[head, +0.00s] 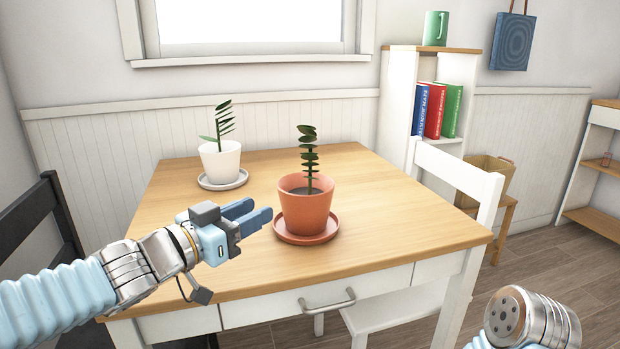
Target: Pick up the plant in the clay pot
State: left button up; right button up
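The plant in the clay pot (305,212) stands upright on a round clay saucer (306,239) near the front middle of the wooden table (400,226). Its dark green leaves (308,155) rise in a stack above the rim. My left gripper (256,213) is just left of the pot, its blue fingers pointing toward it. A gap shows between the fingers, nothing is between them, and they look apart from the pot. My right arm shows at the bottom right, but its gripper fingers are not visible.
A second plant in a white pot (220,161) stands on a white saucer farther back left. A dark chair (45,215) is at the left and a white chair (455,173) at the right. A shelf (400,95) with books stands behind. The table's right side is clear.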

aim_at(303, 198)
pick_arm(q)
jog(key=b+x, duration=0.1)
jog(key=x, duration=0.6)
jog(key=b+x, duration=0.1)
jog(key=x, duration=0.5)
jog(key=shift+w+d+r, duration=0.15)
jog(key=shift+w+r, duration=0.05)
jog(key=shift+w, duration=0.15)
jog(key=shift+c, duration=0.2)
grip_shut()
dwell(0.5)
jog(key=shift+r, duration=0.15)
